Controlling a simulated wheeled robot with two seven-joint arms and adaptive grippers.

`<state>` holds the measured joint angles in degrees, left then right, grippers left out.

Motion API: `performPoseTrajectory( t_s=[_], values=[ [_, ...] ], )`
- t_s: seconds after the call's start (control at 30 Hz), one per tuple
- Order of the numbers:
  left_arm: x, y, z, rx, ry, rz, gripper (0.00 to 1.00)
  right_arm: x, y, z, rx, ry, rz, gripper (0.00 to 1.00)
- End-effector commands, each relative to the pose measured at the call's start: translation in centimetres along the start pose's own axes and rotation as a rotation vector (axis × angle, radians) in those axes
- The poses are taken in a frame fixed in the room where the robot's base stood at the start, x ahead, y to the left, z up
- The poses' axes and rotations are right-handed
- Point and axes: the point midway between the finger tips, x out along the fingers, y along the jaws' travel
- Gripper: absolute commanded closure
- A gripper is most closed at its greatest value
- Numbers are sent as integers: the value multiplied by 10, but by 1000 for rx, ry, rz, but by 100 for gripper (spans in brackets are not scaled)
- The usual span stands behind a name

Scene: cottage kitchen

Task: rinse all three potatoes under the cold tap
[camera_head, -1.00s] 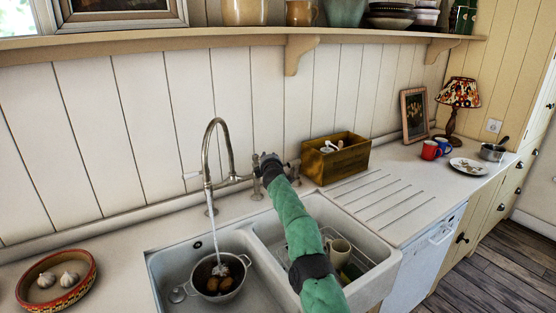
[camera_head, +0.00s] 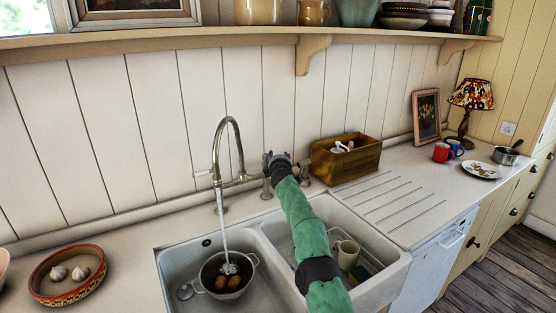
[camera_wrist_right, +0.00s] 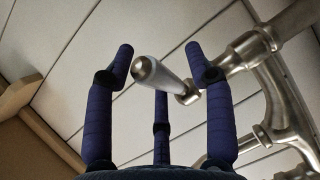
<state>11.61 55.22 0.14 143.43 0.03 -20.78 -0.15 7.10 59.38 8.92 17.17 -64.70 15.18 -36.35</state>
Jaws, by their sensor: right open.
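Brown potatoes (camera_head: 222,281) sit in a metal colander (camera_head: 252,262) in the left sink basin. Two show clearly; I cannot make out a third. Water (camera_head: 225,240) runs from the curved tap (camera_head: 214,150) into the colander. My right gripper (camera_head: 272,160) is at the tap's right side and hides part of the fittings there. In the right wrist view it (camera_wrist_right: 168,62) is open, its fingers apart around a white-and-metal tap lever (camera_wrist_right: 158,75). I cannot tell whether they touch it. My left gripper is out of view.
The right basin (camera_head: 385,275) holds a rack with a cream mug (camera_head: 347,255). A wooden box (camera_head: 360,162) stands right of my gripper. A bowl of garlic (camera_head: 68,292) is at left. The ribbed drainboard (camera_head: 390,200) is clear.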

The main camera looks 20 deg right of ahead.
Motion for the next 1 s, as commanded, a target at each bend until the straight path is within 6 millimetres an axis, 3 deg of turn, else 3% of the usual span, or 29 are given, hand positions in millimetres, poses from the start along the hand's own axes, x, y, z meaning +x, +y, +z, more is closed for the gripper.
performPoseTrajectory(
  t_s=[0.37,1.0],
  values=[
    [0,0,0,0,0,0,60,-6,3,1,-1,-1,2,46],
    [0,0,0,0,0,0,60,-42,3,0,0,0,3,46]
  ],
)
